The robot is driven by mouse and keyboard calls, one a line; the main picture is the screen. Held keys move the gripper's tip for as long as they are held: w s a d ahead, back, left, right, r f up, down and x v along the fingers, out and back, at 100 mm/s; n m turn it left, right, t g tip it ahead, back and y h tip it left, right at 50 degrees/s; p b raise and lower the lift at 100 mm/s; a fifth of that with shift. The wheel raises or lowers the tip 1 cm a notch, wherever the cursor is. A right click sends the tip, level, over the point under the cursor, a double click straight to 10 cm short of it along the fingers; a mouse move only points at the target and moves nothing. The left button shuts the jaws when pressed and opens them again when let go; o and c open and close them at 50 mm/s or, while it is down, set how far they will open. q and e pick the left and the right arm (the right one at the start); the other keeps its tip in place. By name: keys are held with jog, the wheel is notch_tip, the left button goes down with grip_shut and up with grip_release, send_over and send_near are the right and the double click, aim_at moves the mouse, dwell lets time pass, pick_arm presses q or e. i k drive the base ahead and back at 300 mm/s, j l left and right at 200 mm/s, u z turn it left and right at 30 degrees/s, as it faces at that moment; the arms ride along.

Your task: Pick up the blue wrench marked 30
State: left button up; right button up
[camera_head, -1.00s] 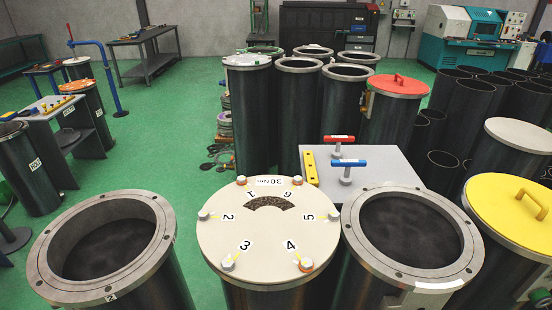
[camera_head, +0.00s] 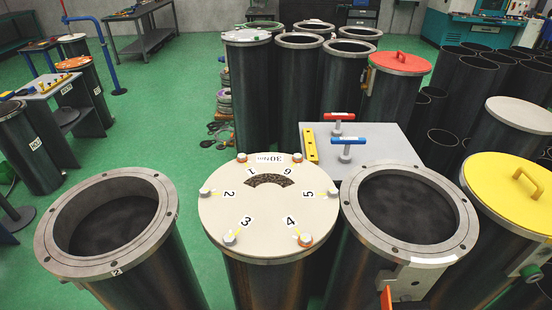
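The blue-handled T-shaped wrench (camera_head: 348,141) stands upright on a light grey table top (camera_head: 385,150), behind the front cylinders. Its marking is too small to read. A similar red-handled wrench (camera_head: 339,117) stands just behind it. The pale round lid (camera_head: 268,215) in front carries bolts numbered 1 to 6 and an upside-down label that seems to read 30 Nm. Neither of my grippers shows in the head view.
Open flanged cylinders stand at front left (camera_head: 107,268) and front right (camera_head: 350,235) of the lid. A yellow-lidded cylinder (camera_head: 490,190) is at right, a red-lidded one (camera_head: 400,62) behind. A yellow bar (camera_head: 310,146) lies on the table's left edge. Green floor (camera_head: 170,130) is open at left.

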aim_at(345, 158)
jog(key=i+l, duration=0.15)
jog(key=l, duration=0.2)
jog(key=i+l, duration=0.15)
jog(key=l, duration=0.15)
jog(key=i+l, duration=0.15)
jog(key=l, duration=0.2)
jog(key=i+l, duration=0.2)
jog(key=l, duration=0.1)
